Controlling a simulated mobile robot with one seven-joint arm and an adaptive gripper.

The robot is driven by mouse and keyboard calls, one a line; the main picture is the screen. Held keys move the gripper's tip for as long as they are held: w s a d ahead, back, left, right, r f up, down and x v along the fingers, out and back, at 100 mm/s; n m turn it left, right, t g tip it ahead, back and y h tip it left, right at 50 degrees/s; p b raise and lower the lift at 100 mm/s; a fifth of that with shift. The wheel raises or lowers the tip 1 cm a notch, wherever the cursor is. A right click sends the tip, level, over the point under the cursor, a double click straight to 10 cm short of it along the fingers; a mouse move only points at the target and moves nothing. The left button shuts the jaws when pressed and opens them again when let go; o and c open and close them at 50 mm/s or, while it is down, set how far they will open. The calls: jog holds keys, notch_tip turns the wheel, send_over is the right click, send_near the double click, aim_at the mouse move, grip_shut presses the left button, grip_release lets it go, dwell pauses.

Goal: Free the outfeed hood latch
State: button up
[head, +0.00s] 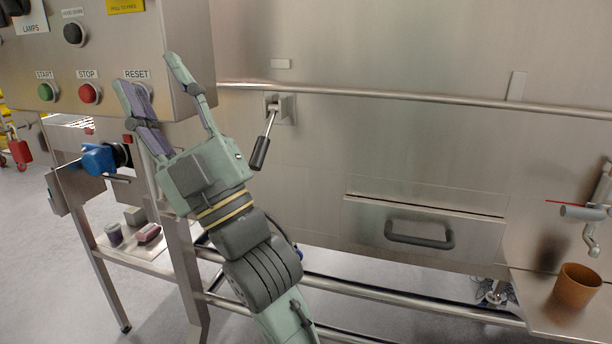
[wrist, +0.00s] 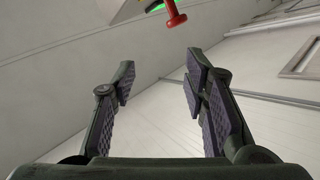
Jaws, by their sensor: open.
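A metal lever with a black grip (head: 261,150) hangs from a small square plate on the steel hood wall, tilted down and to the left. It may be the hood latch; no label on it is readable. My gripper (head: 146,70) is open and empty, to the left of the lever and apart from it. Its fingers point up in front of the control box (head: 178,98), partly covering it by the RESET label. The gripper's two spread fingers also show in the wrist view (wrist: 160,60), with nothing between them. The lever is not seen in the wrist view.
START (head: 46,92) and STOP (head: 90,94) buttons sit left of my fingers. A red button (wrist: 175,17) shows ahead in the wrist view. A long rail (head: 420,99) crosses the wall above the drawer (head: 420,225). A brown cup (head: 577,288) stands at right.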

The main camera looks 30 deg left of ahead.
jog(key=w+f+n+t+h+b, duration=0.25)
jog(key=w+f+n+h, duration=0.35)
jog(key=w, duration=0.7)
jog(key=n+g+h+b, duration=0.25)
jog(key=n+h, duration=0.25)
jog(key=n, duration=0.4)
send_near(264, 156)
jog(key=shift+n, duration=0.3)
jog(key=a+p, duration=0.1)
jog(key=a, duration=0.2)
jog(key=a+p, duration=0.1)
jog(key=a, duration=0.3)
jog(key=w+a+p, duration=0.1)
jog(key=a+p, duration=0.1)
jog(key=a, duration=0.2)
jog(key=shift+a+f, duration=0.1)
jog(key=shift+f, duration=0.05)
jog(key=shift+c, duration=0.5)
grip_shut()
